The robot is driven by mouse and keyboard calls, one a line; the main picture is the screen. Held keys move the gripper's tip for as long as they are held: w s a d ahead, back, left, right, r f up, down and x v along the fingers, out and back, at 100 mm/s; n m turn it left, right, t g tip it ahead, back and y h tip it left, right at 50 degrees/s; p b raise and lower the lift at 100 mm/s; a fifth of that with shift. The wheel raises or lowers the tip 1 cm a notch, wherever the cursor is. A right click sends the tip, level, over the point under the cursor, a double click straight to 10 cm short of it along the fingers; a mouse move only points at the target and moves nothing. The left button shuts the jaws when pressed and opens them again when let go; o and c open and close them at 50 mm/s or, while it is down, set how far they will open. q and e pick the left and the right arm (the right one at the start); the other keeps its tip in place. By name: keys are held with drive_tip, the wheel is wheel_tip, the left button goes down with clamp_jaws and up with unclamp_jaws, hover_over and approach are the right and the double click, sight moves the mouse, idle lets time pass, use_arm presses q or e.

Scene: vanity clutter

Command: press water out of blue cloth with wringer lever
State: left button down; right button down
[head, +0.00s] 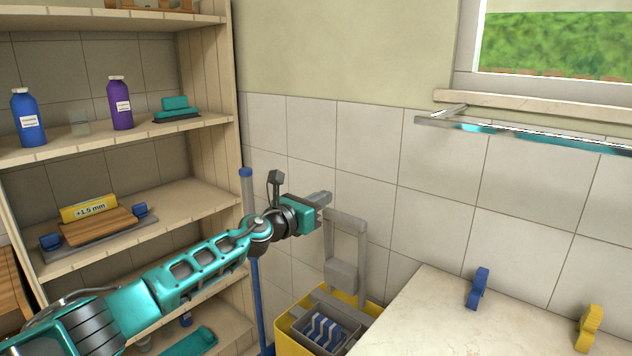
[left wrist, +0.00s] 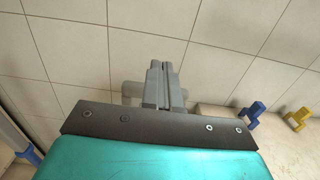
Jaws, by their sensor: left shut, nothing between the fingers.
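A grey wringer lever (head: 346,218) stands upright over a yellow bucket (head: 284,326) beside the counter. Its crossbar is at the top and a grey block hangs between its uprights. A blue and white striped cloth (head: 324,331) lies in the grey wringer basket below. My left gripper (head: 323,198) is shut and empty, close to the left end of the crossbar; I cannot tell whether they touch. In the left wrist view the shut fingers (left wrist: 166,84) are in front of part of the grey lever (left wrist: 132,88). My right gripper is not in view.
A wooden shelf (head: 200,128) with bottles stands at left. A blue pole (head: 247,195) is behind my left arm. A pale counter (head: 430,315) at right holds a blue clip (head: 478,288) and a yellow clip (head: 588,328). A metal rail (head: 530,132) is on the tiled wall.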

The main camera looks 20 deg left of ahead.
use_arm(q)
drive_tip(key=shift+s+a+r+p, duration=0.3)
drive_tip(key=shift+s+r+p, duration=0.15)
drive_tip(key=shift+s+r, duration=0.25)
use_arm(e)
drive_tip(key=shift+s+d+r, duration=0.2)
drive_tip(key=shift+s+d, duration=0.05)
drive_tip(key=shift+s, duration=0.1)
use_arm(q)
drive_tip(key=shift+f, duration=0.1)
drive_tip(key=s+d+f+n+g+y, duration=0.15)
drive_tip(key=s+f+n+y, duration=0.25)
drive_tip(key=s+f+n, duration=0.65)
drive_tip(key=s+d+f+n+g+y, duration=0.15)
drive_tip(key=s+f+n+y, duration=0.4)
drive_tip(key=s+n, duration=0.85)
drive_tip(key=s+a+f+n+g+h, duration=0.1)
drive_tip(key=s+f+n+g, duration=0.35)
drive_tip(key=s, duration=0.75)
drive_tip(key=s+a+f+n+g+h, duration=0.1)
drive_tip(key=s+a+n+g+h, duration=0.1)
drive_tip(key=s+n+g, duration=0.65)
drive_tip(key=w+d+f+t+h+p, duration=0.1)
drive_tip(key=w+d+f+t, duration=0.2)
drive_tip(key=f+t, duration=0.5)
drive_tip(key=shift+w+t, duration=0.8)
drive_tip(key=shift+t, duration=0.2)
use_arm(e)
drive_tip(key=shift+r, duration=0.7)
